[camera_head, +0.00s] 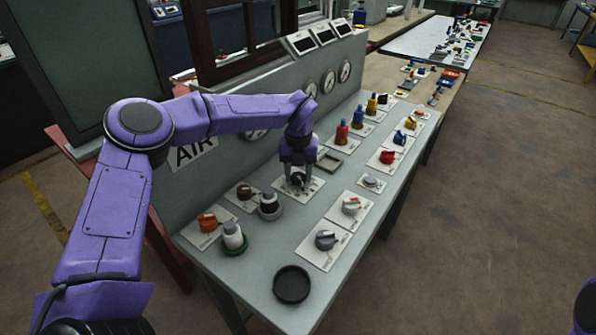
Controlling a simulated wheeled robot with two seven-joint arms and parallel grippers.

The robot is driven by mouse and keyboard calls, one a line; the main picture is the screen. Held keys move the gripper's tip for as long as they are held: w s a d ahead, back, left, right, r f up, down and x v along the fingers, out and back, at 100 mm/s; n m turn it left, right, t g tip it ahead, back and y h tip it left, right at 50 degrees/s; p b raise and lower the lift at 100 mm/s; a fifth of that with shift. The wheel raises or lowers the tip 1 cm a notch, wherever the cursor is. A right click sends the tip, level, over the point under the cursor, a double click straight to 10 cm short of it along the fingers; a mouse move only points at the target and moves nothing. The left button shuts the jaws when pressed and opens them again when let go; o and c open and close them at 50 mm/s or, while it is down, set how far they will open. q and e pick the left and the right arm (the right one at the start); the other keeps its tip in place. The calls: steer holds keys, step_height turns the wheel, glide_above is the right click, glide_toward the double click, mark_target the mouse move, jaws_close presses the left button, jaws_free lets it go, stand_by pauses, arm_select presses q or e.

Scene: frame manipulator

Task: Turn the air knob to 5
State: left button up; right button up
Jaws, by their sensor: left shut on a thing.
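My left gripper (297,180) points straight down over a white plate (315,187) on the grey control bench. It is shut on a small dark knob on that plate. The fingers hide most of the knob, so I cannot read its setting or label. A white sign reading AIR (193,153) is on the upright back panel, to the left of the gripper. My right gripper is not in view; only a bit of purple arm shows at the bottom right corner.
Grey knobs (326,240) sit along the front edge. A black round dish (292,284) is at the near end. Red, blue and yellow controls (342,133) stand farther back.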

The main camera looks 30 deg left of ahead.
mark_target(298, 177)
arm_select(q)
steer(key=shift+m, duration=0.4)
steer(key=o, duration=1.1)
steer(key=shift+c, duration=0.2)
steer(key=shift+r, duration=0.4)
step_height(298, 177, up, 10)
steer(key=b, duration=0.1)
steer(key=shift+b, duration=0.4)
steer(key=shift+f, duration=0.1)
